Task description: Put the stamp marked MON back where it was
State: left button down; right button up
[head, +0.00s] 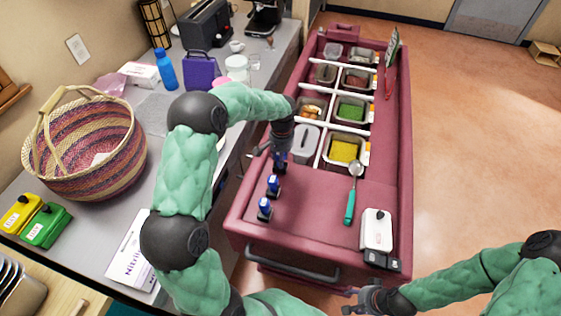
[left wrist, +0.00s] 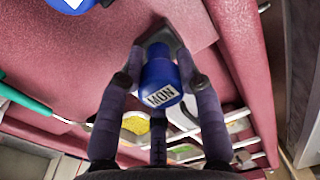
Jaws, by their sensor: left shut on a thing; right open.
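The stamp marked MON (left wrist: 162,82) has a blue knob with a white label and a dark base. My left gripper (head: 280,160) is shut on it, with one finger on each side in the left wrist view (left wrist: 168,85). Its base is at or close above the maroon cart top (head: 312,200); I cannot tell whether it touches. Two other blue-topped stamps stand in front of it, one nearer to it (head: 273,184) and one further forward (head: 264,208). Part of one blue knob shows in the left wrist view (left wrist: 72,4). My right gripper (head: 368,297) is open and empty at the bottom.
Food bins in white dividers (head: 344,149) fill the cart's far part. A green-handled ladle (head: 350,205) and a white-lidded box (head: 377,228) lie to the right. The counter on the left holds a woven basket (head: 82,150). Bare cart top lies between stamps and ladle.

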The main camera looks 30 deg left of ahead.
pick_arm(q)
jog(key=shift+f, duration=0.95)
jog(key=shift+f, duration=0.2)
jog(key=c, duration=0.8)
grip_release()
jog(key=shift+c, duration=0.2)
jog(key=shift+r, duration=0.6)
jog(key=r, duration=0.3)
jog(key=r+p, duration=0.1)
jog(key=r, duration=0.3)
jog(key=r+p, duration=0.1)
jog(key=r, duration=0.3)
jog(key=shift+d, duration=0.25)
